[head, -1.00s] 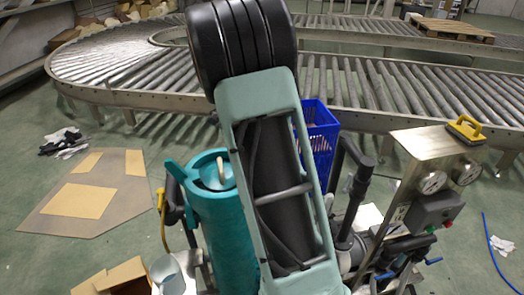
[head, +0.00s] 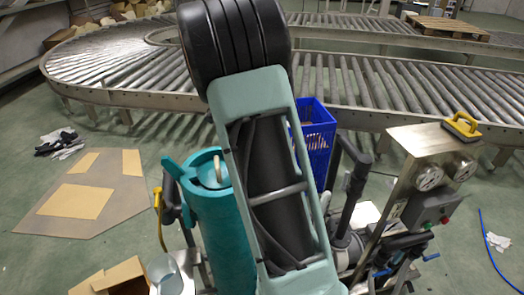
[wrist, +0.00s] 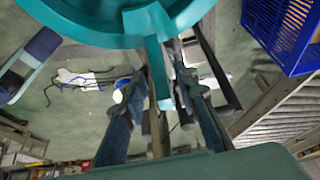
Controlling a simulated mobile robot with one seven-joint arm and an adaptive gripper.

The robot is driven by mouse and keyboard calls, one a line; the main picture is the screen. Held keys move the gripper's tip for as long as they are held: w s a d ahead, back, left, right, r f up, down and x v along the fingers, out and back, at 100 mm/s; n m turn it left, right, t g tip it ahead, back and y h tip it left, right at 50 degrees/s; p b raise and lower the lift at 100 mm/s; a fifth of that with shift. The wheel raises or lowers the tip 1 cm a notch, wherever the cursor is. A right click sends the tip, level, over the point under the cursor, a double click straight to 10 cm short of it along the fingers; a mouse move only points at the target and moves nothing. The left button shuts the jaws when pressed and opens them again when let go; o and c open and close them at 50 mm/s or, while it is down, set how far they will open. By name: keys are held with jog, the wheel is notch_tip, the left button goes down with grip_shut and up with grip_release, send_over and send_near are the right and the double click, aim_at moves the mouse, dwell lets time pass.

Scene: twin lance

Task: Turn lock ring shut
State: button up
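A tall teal cylinder (head: 228,235) stands upright left of my arm in the head view. A teal ring (head: 203,160) with a protruding lug at its left sits around its top, with a pale curved handle in the middle. In the wrist view the teal ring (wrist: 95,35) fills the upper left, and a teal tab (wrist: 158,80) hangs down from it. My gripper (wrist: 162,90) has its two dark fingers apart, one on each side of the tab. Contact with the tab is unclear. My arm hides the gripper in the head view.
A steel gauge panel (head: 425,150) with pipes and valves stands close on the right. A blue crate (head: 318,140) is behind my arm. A roller conveyor (head: 400,90) crosses the back. A cardboard sheet (head: 125,190) and open box (head: 125,275) lie left on the floor.

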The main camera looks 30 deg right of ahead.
jog(key=v, duration=1.2)
